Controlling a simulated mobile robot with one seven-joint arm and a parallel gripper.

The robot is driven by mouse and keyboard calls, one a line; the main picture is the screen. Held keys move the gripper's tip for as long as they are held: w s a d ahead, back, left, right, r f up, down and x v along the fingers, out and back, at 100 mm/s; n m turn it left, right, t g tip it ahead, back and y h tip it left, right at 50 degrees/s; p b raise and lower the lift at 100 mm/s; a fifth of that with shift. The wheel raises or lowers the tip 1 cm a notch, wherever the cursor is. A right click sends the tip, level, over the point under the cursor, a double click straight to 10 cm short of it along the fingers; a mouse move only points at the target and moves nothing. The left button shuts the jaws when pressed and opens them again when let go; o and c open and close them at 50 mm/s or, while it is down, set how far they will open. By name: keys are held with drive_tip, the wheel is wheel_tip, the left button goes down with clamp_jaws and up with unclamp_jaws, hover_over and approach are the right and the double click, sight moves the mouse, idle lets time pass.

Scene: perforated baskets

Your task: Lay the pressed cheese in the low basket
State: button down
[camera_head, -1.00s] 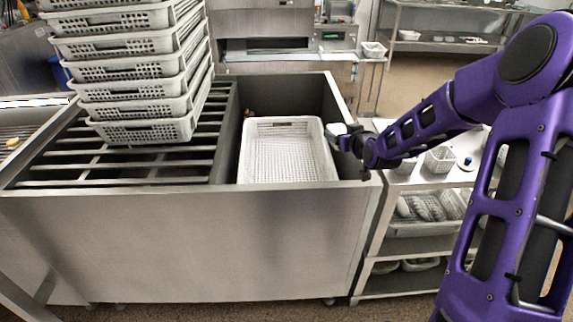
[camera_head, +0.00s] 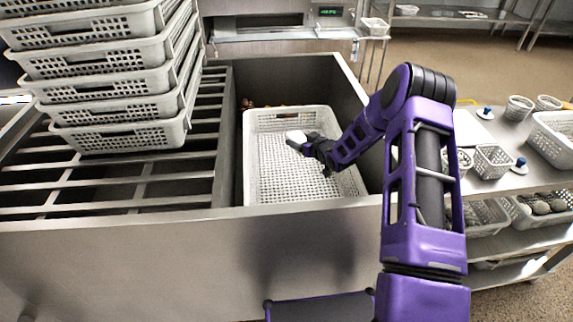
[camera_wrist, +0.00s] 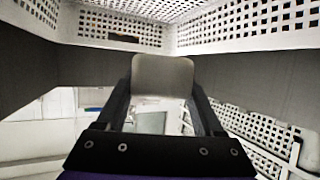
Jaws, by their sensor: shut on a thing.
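The low basket (camera_head: 262,187) is white and perforated, and sits in the steel bin right of the slatted rack in the head view. My gripper (camera_head: 305,144) is over the basket's right part, shut on the pressed cheese (camera_head: 295,135), a small pale piece. In the wrist view my gripper (camera_wrist: 160,100) has its two dark fingers on either side of the cheese (camera_wrist: 162,76), which looks grey-white and rounded at its corners. Perforated white walls (camera_wrist: 245,25) fill the top of that view. I cannot tell how far the cheese is above the basket floor.
A tall stack of white baskets (camera_head: 115,138) stands on the slatted rack (camera_head: 140,185) at left. The steel bin's front wall (camera_head: 180,250) and right rim border the basket. Small reddish things (camera_head: 247,103) lie behind it. A cart with small baskets (camera_head: 492,160) stands at right.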

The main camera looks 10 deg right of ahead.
drive_tip(key=b, duration=0.1)
hover_over(297, 175)
wheel_tip(297, 175, down, 7)
drive_tip(key=shift+f+b, duration=0.3)
drive_tip(key=shift+f, duration=1.65)
drive_tip(key=shift+f, duration=0.6)
unclamp_jaws()
drive_tip(key=shift+r, duration=0.3)
drive_tip(key=v, duration=0.5)
drive_tip(key=p+v, duration=0.1)
drive_tip(key=v, duration=0.1)
drive_tip(key=shift+s+r, duration=0.2)
drive_tip(key=shift+r, duration=0.2)
